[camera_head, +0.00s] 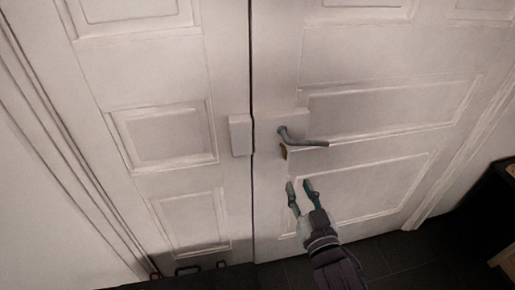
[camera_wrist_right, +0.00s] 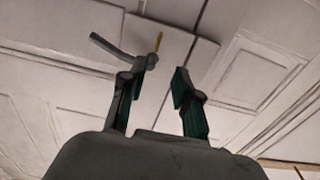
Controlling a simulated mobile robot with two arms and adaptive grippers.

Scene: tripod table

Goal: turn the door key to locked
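A small brass key (camera_head: 284,152) sits in the lock just below the grey door handle (camera_head: 304,139) on the white right-hand door (camera_head: 390,160). In the right wrist view the key (camera_wrist_right: 158,41) shows as a thin golden piece close to the handle (camera_wrist_right: 108,46), beyond the fingertips. My right gripper (camera_head: 300,184) is below the key and apart from it, with its two green-padded fingers spread and nothing between them. It also shows open in the right wrist view (camera_wrist_right: 153,78). My left gripper is not in view.
A white box-like plate (camera_head: 240,135) is on the left door leaf beside the gap. A dark piece of furniture (camera_head: 490,200) stands at the right edge. Dark floor tiles (camera_head: 400,252) lie along the bottom. The space before the doors looks clear.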

